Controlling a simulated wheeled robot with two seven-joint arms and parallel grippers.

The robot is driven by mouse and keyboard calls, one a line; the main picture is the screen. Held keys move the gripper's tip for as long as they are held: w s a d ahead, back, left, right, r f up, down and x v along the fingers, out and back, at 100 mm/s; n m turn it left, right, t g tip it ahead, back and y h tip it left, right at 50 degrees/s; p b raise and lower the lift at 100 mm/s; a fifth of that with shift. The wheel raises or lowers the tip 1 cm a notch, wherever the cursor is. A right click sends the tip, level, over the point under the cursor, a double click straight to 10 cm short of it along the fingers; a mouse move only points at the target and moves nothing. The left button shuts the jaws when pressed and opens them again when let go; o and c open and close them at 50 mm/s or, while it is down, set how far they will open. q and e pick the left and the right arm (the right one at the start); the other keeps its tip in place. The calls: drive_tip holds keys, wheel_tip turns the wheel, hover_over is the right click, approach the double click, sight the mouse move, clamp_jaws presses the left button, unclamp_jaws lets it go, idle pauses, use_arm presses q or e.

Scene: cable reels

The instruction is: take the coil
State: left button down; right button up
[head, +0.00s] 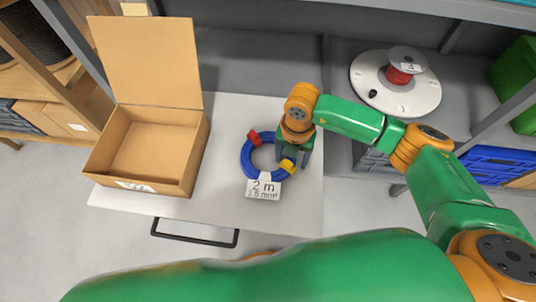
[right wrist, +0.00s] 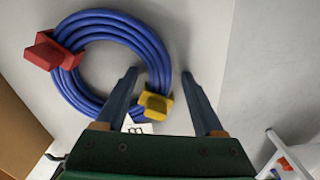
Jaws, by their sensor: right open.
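The coil (head: 246,162) is a ring of blue cable lying flat on a light grey surface, with a red clip (head: 254,138) and a yellow clip (head: 288,165). A white tag (head: 263,189) at its near side reads 2 m, 1.5 mm². My right gripper (head: 293,158) is over the coil's right side, pointing down. In the right wrist view the open fingers (right wrist: 159,77) stand either side of the coil's (right wrist: 142,40) right edge and the yellow clip (right wrist: 155,104), with gaps showing. My left gripper is not in view.
An open cardboard box (head: 130,184) with its lid up stands left of the coil. A white reel (head: 365,82) with red wire sits on the shelf at the back right. A dark handle (head: 195,239) is at the surface's front edge. Blue crates (head: 492,163) are at the right.

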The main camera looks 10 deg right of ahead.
clamp_jaws()
idle(1.4)
